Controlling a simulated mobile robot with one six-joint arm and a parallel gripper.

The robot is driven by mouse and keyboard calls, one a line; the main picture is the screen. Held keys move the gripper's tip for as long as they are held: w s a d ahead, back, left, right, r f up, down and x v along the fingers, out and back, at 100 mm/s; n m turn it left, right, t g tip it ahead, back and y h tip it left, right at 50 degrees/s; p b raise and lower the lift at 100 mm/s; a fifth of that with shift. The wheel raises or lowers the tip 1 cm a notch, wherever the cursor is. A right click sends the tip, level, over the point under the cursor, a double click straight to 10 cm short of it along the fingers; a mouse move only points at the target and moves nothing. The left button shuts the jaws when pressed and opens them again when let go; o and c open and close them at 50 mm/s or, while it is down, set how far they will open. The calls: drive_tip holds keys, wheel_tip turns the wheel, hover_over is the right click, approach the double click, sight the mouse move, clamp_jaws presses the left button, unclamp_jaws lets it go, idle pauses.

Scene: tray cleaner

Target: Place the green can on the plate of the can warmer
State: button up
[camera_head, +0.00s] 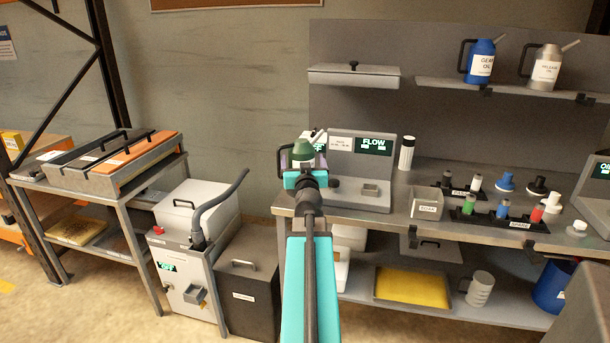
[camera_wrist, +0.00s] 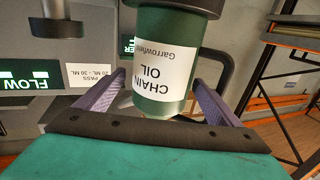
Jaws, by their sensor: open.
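The green can (camera_head: 303,151) shows its green top in the camera_head view, just above my gripper (camera_head: 306,178). In the camera_wrist view the can (camera_wrist: 162,75) appears upside down, with a white CHAIN OIL label. It is between the two purple fingers of my gripper (camera_wrist: 158,106), which are open. A dark round disc (camera_wrist: 178,8) lies at the can's base end, seemingly touching it; it looks like the warmer's plate, but I cannot be sure.
The FLOW unit (camera_head: 362,170) stands close to the right of my gripper. A white cylinder (camera_head: 407,152), a grey bin (camera_head: 427,203) and several small bottles and caps are farther right on the bench. A shelf (camera_head: 353,76) is above.

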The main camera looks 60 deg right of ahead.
drive_tip(key=v, duration=0.3)
drive_tip(key=shift+s+a, duration=0.15)
drive_tip(key=shift+a, duration=0.1)
drive_tip(key=shift+f+b, duration=0.2)
drive_tip(key=shift+b, duration=0.3)
drive_tip(key=shift+a+b, duration=0.1)
drive_tip(key=shift+b, duration=0.55)
drive_tip(key=shift+b, duration=0.3)
drive_tip(key=a+b, duration=0.1)
drive_tip(key=b, duration=0.4)
drive_tip(key=shift+s+r, duration=0.1)
drive_tip(key=s+a+b, duration=0.1)
drive_tip(key=b, duration=0.5)
drive_tip(key=shift+s+a, duration=0.1)
drive_tip(key=shift+s, duration=0.2)
drive_tip(key=a+b, duration=0.1)
drive_tip(key=b, duration=0.2)
drive_tip(key=shift+s+b, duration=0.3)
drive_tip(key=shift+s, duration=0.05)
drive_tip(key=a+b, duration=0.1)
drive_tip(key=b, duration=0.2)
drive_tip(key=shift+s+a, duration=0.1)
drive_tip(key=shift+s, duration=0.3)
